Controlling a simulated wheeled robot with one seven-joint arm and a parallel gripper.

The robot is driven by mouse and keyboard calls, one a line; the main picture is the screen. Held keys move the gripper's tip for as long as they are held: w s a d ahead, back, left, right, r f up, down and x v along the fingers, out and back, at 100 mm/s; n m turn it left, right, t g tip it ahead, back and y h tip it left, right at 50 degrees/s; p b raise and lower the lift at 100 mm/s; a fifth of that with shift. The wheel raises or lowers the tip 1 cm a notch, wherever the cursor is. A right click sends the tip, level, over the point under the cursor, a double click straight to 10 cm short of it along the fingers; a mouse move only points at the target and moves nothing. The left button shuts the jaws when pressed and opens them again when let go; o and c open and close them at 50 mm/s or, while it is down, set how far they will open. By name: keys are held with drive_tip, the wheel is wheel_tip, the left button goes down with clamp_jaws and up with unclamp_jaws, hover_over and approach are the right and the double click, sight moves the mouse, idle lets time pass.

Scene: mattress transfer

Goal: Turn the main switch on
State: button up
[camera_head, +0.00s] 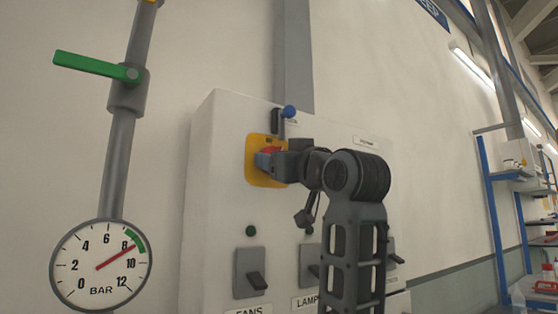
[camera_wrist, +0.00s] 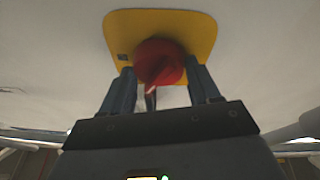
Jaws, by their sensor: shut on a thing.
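The main switch is a red rotary knob (camera_wrist: 158,62) on a yellow plate (camera_wrist: 192,30), mounted on the upper part of a white control cabinet. In the head view the yellow plate (camera_head: 252,165) shows around my gripper (camera_head: 268,160), and only a bit of the red knob (camera_head: 271,150) is visible. In the wrist view my gripper (camera_wrist: 160,85) has one dark finger on each side of the knob and is shut on it. The knob's handle points down and slightly left in the wrist view. Its position marks cannot be read.
A pressure gauge (camera_head: 101,264) and a pipe with a green valve handle (camera_head: 95,66) stand to the left. Blue shelving (camera_head: 490,190) stands far right.

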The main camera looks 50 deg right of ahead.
drive_tip(key=m+g+h, duration=0.1)
drive_tip(key=m, duration=0.4)
drive_tip(key=m+g+h, duration=0.1)
drive_tip(key=m+g, duration=0.1)
drive_tip(key=m, duration=0.3)
drive_tip(key=m+g+h, duration=0.1)
drive_tip(key=m+h, duration=0.1)
drive_tip(key=m, duration=0.3)
drive_tip(key=shift+a+r+m+g, duration=0.1)
drive_tip(key=shift+r+m+g, duration=0.1)
drive_tip(key=shift+m+g, duration=0.15)
drive_tip(key=o, duration=1)
drive_tip(key=shift+o, duration=0.2)
drive_tip(key=r+b+v, duration=0.1)
drive_tip(key=b+v, duration=0.1)
drive_tip(key=v, duration=0.5)
drive_tip(key=shift+s+a+f, duration=0.25)
drive_tip(key=shift+s+f, duration=0.05)
drive_tip(key=shift+f, duration=0.2)
